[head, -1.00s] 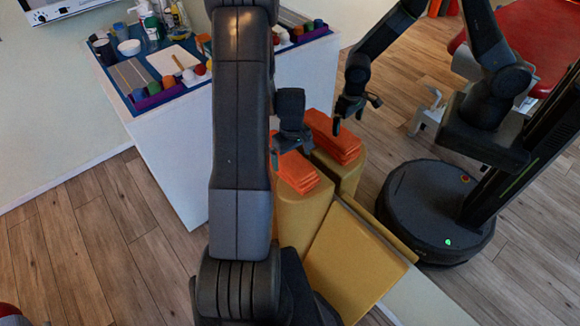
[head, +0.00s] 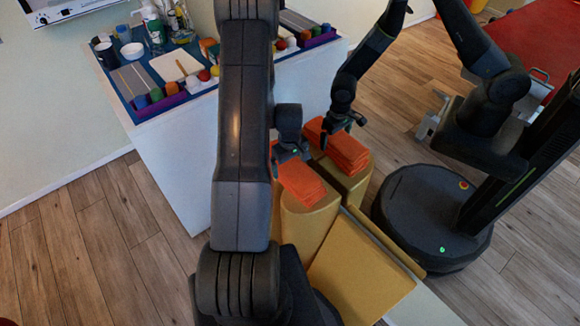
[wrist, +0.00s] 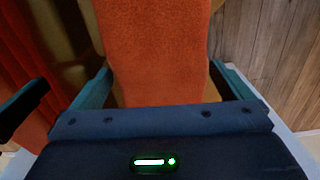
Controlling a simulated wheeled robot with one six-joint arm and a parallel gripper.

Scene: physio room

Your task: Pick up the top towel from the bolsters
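Two stacks of folded orange towels lie on two upright yellow bolsters. The nearer stack (head: 303,187) rests on the front bolster (head: 305,225). The other stack (head: 348,152) rests on the bolster behind it (head: 350,185). My gripper (head: 288,157) is at the far left end of the nearer stack, low over it. In the wrist view, its teal fingers (wrist: 162,85) stand apart, one on each side of the orange towel (wrist: 155,50). The gap between towel and fingers is small, and I cannot tell whether they touch. The fingertips are partly hidden in the head view.
Another robot (head: 430,215) stands at right; its gripper (head: 335,130) is at the other stack, close to mine. A white cabinet (head: 185,160) with bottles and bowls on top stands behind left. A yellow panel (head: 360,270) leans in front. Wooden floor is clear at left.

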